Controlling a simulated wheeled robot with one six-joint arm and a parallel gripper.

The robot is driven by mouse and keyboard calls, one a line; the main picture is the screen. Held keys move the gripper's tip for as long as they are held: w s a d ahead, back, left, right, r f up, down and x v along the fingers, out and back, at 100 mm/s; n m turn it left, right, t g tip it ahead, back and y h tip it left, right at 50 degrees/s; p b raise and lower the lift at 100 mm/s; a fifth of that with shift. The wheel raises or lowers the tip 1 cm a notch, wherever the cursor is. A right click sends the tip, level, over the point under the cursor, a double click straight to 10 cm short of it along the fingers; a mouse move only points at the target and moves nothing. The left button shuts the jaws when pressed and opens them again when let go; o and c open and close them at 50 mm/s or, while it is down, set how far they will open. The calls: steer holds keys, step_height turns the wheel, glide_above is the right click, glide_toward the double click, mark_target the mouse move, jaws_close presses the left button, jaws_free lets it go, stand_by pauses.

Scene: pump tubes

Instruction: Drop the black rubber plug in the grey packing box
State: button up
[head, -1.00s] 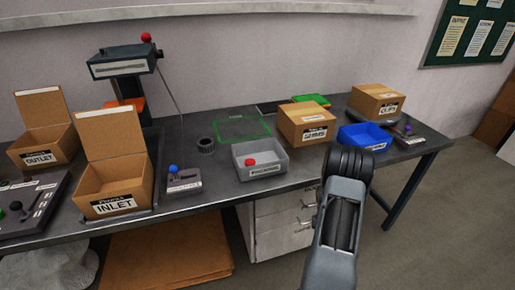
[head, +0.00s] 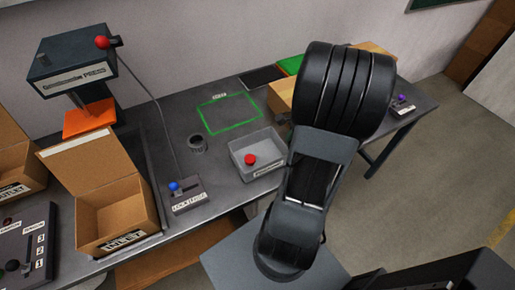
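A red round thing (head: 250,160) shows at the box. My gripper is not in view; only my arm's grey link and large black ribbed joint show, in front of the bench's right part.
A lever unit with a blue knob (head: 174,186) stands between the open cardboard INLET box (head: 118,208) and the grey box. The press (head: 72,62) stands at the back left. The green-outlined area (head: 230,112) is bare. My arm partly hides a cardboard box (head: 280,98).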

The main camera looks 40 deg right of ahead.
steer(key=w+a+f, duration=0.3)
steer(key=w, duration=0.3)
glide_above(259, 158)
steer(key=d, duration=0.2)
steer(key=f, duration=0.3)
steer(key=s+f, duration=0.1)
steer(key=f, duration=0.1)
steer(key=shift+a+p, duration=0.1)
steer(key=shift+p, duration=0.3)
steer(key=shift+w+a+f, duration=0.2)
steer(key=shift+w+f, duration=0.1)
steer(key=shift+f, duration=0.05)
step_height(259, 158, down, 2)
steer(key=shift+w+a+f, duration=0.1)
steer(key=shift+w, duration=0.05)
steer(key=shift+f, duration=0.65)
steer(key=shift+f, duration=0.2)
steer(key=o, duration=0.9)
